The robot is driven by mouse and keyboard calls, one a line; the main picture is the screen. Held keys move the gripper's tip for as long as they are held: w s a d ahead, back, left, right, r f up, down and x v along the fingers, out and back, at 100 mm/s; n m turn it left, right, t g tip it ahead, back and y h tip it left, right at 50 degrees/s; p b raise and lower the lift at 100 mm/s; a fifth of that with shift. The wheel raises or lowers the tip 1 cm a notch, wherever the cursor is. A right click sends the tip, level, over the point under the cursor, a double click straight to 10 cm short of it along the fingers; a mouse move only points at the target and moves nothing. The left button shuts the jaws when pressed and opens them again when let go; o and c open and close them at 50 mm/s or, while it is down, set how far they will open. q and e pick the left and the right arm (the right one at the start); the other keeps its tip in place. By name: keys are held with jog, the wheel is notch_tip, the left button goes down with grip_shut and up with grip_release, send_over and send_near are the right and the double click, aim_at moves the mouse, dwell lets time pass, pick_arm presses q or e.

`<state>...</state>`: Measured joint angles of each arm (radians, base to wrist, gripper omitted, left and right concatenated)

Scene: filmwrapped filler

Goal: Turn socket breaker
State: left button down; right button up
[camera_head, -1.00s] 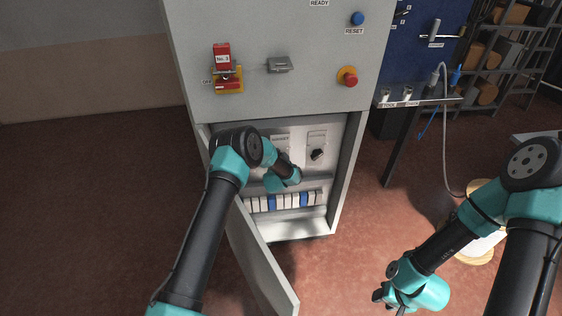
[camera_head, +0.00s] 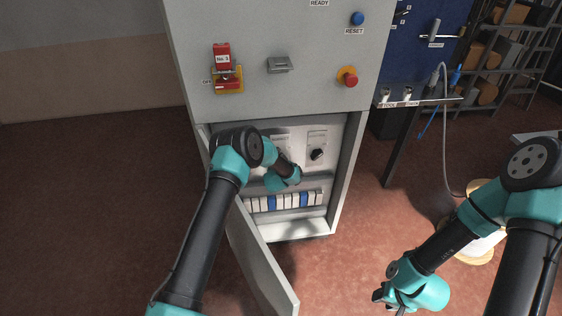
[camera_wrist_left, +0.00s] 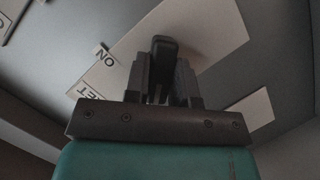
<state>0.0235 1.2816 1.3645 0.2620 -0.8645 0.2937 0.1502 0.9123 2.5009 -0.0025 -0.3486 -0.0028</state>
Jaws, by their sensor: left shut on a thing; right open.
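The left breaker switch, a black handle (camera_wrist_left: 163,52) on a pale plate (camera_wrist_left: 205,35) with "ON" and partly hidden "...KET" lettering, shows in the left wrist view. My left gripper (camera_wrist_left: 162,75) is shut on this handle. In the head view my left arm reaches into the open cabinet and hides that gripper and most of the plate. A second black rotary switch (camera_head: 317,154) on its own plate sits to the right inside the cabinet. My right gripper (camera_head: 386,298) is open and empty at the lower right, low over the floor and away from the cabinet.
The cabinet door (camera_head: 262,262) hangs open toward me at the lower left. A row of blue and white breakers (camera_head: 290,201) lies below the switches. Above are a red No. 3 lockout (camera_head: 222,58), a grey latch (camera_head: 279,64), a red stop button (camera_head: 348,76) and a blue reset button (camera_head: 358,18).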

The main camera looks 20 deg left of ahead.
pick_arm(q)
jog(key=m+g+y, duration=0.1)
jog(key=m+y, duration=0.1)
jog(key=m, duration=0.2)
jog(key=shift+g, duration=0.4)
dwell(0.4)
jog(key=c, duration=1)
grip_release()
jog(key=shift+o, duration=0.2)
jog(key=shift+r, duration=0.1)
jog(key=v, duration=1.7)
jog(key=shift+d, duration=0.4)
